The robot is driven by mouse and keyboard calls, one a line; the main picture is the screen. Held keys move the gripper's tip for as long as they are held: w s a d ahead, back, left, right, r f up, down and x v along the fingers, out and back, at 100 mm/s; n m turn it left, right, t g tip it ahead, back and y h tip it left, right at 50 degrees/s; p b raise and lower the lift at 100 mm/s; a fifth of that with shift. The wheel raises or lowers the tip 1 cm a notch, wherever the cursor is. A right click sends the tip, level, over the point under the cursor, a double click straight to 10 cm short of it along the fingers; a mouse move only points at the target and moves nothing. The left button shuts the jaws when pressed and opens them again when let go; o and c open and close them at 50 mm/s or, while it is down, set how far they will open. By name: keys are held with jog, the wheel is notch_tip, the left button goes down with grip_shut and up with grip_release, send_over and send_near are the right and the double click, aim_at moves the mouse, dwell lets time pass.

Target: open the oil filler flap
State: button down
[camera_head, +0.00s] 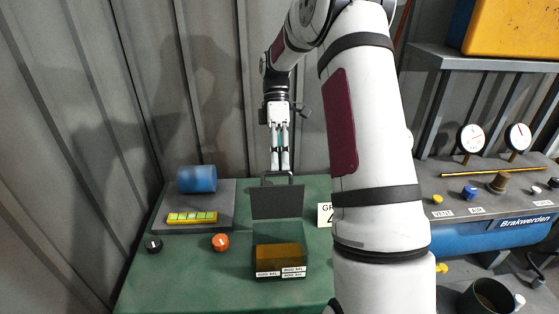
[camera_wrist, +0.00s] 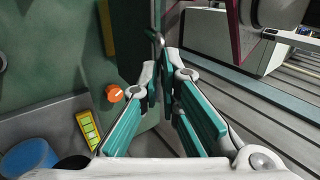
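The oil filler flap (camera_head: 277,203) is a dark grey panel standing raised behind an open green box with amber contents (camera_head: 278,256). Its bar handle (camera_head: 277,174) is at the top edge. My gripper (camera_head: 280,168) reaches down from above to this handle. In the wrist view, my gripper (camera_wrist: 162,72) has its teal-padded fingers close together, with the dark handle (camera_wrist: 157,38) at their tips. They appear shut on it, though the contact is partly hidden. The flap fills a dark area left of the fingers there.
On the green bench (camera_head: 190,274) are an orange knob (camera_head: 220,242), a black knob (camera_head: 153,245), a blue cylinder (camera_head: 197,179) and a yellow-green level strip (camera_head: 192,217). My arm hides part of a white sign (camera_head: 325,214). A corrugated wall (camera_head: 190,90) stands close behind. A gauge panel (camera_head: 490,195) is right.

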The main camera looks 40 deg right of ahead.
notch_tip(320, 180, down, 2)
jog(key=shift+d+f, duration=0.15)
jog(key=c, duration=1.6)
grip_release()
jog(key=shift+c, duration=0.3)
jog(key=v, duration=1.2)
jog(key=shift+r, duration=0.25)
